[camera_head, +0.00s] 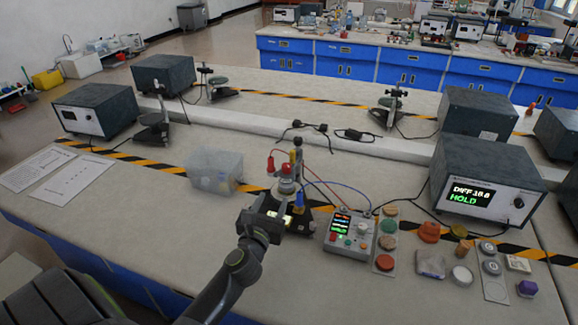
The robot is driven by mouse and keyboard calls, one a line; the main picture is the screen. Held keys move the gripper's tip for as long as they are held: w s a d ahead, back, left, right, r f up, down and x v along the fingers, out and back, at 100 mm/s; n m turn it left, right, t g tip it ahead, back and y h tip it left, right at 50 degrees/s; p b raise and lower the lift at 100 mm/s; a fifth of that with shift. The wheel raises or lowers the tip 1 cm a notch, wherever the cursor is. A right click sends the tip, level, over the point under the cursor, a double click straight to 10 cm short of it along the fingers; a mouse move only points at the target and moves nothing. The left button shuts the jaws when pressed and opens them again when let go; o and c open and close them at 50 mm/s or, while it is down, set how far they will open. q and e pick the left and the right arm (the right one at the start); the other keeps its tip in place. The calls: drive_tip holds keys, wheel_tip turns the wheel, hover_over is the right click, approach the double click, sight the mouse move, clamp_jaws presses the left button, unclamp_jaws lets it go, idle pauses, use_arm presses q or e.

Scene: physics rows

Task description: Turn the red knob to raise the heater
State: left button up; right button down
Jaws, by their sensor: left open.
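A small test stand (287,186) with a silvery round body stands on the bench at the centre. I cannot tell for sure which is the heater's knob; the heater itself is not clearly made out. My left gripper (279,213) is open at the near side of the stand, low by its base, and hides part of it. It is below the red parts in the picture, apart from them. My right gripper is out of view.
A grey control box (348,236) with a lit display is right of the stand, wired to it. A large meter (484,190) reads "DIFF 18.8 HOLD". A clear plastic box (214,171) is left. Several discs and samples lie at right.

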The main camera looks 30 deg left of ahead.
sight(285, 169)
use_arm(q)
drive_tip(key=shift+n, duration=0.4)
drive_tip(key=x, duration=0.5)
drive_tip(key=b+x, duration=0.1)
drive_tip(key=x, duration=0.4)
drive_tip(key=f+x, duration=0.1)
drive_tip(key=x, duration=0.5)
drive_tip(key=shift+s+a+f, duration=0.1)
drive_tip(key=shift+a+f, duration=0.05)
drive_tip(key=shift+a, duration=0.25)
drive_tip(key=shift+b+x, duration=0.35)
drive_tip(key=shift+x, duration=0.5)
drive_tip(key=shift+c, duration=0.5)
drive_tip(key=c, duration=0.9)
drive_tip(key=shift+o, duration=0.2)
drive_tip(key=shift+g, duration=0.3)
